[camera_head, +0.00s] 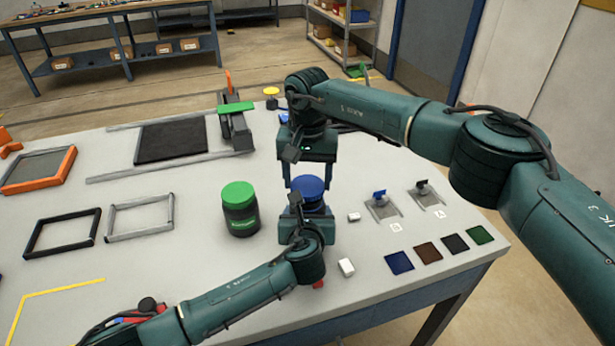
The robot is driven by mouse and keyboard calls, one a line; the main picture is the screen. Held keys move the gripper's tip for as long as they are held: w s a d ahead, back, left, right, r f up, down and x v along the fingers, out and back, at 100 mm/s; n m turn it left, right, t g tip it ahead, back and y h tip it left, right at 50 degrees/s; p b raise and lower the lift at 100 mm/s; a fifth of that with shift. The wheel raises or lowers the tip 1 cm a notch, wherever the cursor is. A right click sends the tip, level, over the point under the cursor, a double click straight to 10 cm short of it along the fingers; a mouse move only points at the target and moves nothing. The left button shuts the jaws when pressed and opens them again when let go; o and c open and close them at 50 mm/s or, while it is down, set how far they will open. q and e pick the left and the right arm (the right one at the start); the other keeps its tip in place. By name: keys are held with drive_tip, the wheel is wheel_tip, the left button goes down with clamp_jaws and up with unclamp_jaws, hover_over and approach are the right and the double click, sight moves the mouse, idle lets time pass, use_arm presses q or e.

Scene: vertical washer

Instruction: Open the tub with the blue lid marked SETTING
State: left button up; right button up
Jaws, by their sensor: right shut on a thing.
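The tub with the blue lid (308,186) stands near the middle of the table. Its lid shows from above, but its body and any marking are hidden by my arms. My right gripper (308,178) comes down from above with its fingers on either side of the blue lid and is shut on it. The lid looks level, and I cannot tell whether it is apart from the tub. My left gripper (306,212) reaches in from the front, low against the tub's body. Its fingers are hidden, so I cannot tell whether they grip.
A dark tub with a green lid (238,194) stands close on the left. White blocks (346,267), small clamps (382,207) and coloured squares (427,252) lie on the right. Empty frames (140,219) lie on the left. A black panel (171,142) lies behind.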

sight(308, 185)
drive_tip(key=shift+r, duration=2)
use_arm(q)
drive_tip(key=o, duration=1.9)
drive_tip(key=shift+o, duration=0.2)
